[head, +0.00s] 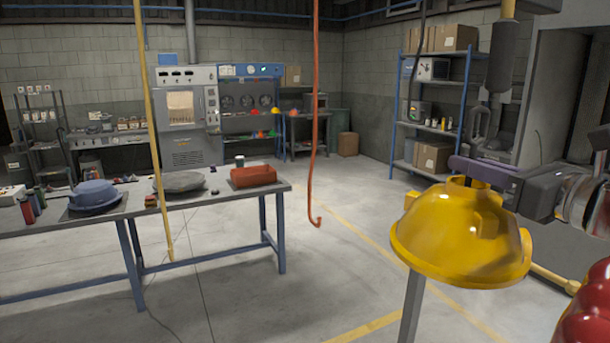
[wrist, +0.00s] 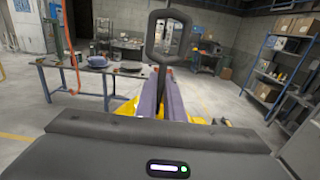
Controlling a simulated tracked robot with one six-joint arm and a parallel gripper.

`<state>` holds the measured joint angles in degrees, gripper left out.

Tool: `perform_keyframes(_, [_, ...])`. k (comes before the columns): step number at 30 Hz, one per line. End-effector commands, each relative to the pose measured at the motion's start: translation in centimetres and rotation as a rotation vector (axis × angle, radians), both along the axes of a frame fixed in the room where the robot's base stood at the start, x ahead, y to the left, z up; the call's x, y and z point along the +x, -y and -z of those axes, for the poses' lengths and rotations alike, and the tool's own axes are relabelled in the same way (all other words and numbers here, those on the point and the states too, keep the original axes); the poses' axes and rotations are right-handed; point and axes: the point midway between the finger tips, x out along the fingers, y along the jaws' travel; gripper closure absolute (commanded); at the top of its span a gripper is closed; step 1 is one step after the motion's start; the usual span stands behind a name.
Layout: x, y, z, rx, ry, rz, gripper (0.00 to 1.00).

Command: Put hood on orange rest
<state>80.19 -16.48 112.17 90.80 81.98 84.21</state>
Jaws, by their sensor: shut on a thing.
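A yellow domed hood (head: 462,240) is at the right of the head view, its open side down. My gripper (head: 482,172), with purple fingers, is shut on the hood's top. In the wrist view the fingers (wrist: 161,95) point away, and yellow parts of the hood (wrist: 126,110) show on both sides below them. A dark upright loop (wrist: 150,40) rises at the fingers; what it joins is hidden. The orange rest (head: 253,177) is a low block on the right end of the table, empty and well away from the hood.
A grey post (head: 412,305) stands below the yellow hood. A red glossy thing (head: 588,318) is at lower right.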

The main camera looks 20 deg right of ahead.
Motion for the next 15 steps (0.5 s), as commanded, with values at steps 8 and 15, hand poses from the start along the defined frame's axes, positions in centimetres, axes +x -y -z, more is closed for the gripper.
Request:
perform_keyframes(8, [2.4, 0.8, 3.0, 0.006, -0.003, -0.062, 1.00])
perform_keyframes(15, [6.3, 1.1, 8.0, 0.006, -0.007, -0.162, 1.00])
